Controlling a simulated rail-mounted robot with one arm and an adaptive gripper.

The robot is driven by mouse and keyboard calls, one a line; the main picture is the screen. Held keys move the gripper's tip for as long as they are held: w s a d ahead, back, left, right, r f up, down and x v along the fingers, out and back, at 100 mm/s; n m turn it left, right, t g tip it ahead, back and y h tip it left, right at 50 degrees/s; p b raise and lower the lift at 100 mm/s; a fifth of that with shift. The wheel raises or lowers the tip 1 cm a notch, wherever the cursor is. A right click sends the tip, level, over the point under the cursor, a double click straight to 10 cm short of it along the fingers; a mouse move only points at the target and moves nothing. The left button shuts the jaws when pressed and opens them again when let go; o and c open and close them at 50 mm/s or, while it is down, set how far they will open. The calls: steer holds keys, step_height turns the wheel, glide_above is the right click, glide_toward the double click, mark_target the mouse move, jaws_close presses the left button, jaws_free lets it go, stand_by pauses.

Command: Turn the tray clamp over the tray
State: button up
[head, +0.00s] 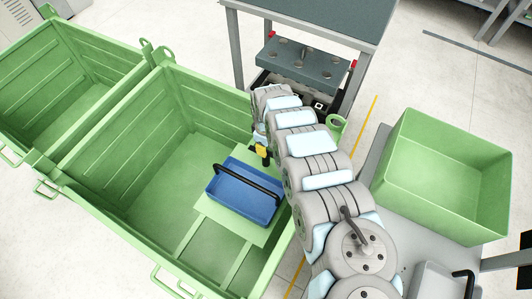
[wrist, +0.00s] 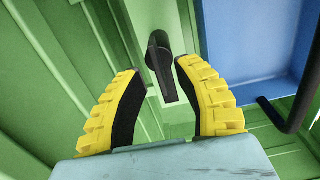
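The blue tray (head: 228,207) with a black handle sits on a pale green platform inside the large green crate in the head view. Part of the tray (wrist: 255,45) also shows at the right of the wrist view. The tray clamp, a black lever (wrist: 160,65) on a green upright, lies just beyond and between my fingertips in the wrist view. My gripper (wrist: 157,72), with yellow ribbed fingers, is open around the lever's line, and I see no clear contact. In the head view my gripper (head: 263,153) is beside the tray's upper right corner, and the clamp cannot be made out.
The green crate's walls (head: 185,95) enclose the tray, and a second green crate (head: 70,75) adjoins at left. A dark-topped table (head: 320,18) stands behind. A pale green bin (head: 440,170) stands at right. The crate floor left of the tray is clear.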

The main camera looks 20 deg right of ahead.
steer(key=shift+w+f+b, duration=0.1)
steer(key=shift+f+b, duration=0.35)
steer(key=shift+f, duration=0.85)
steer(key=shift+c, duration=0.4)
jaws_close()
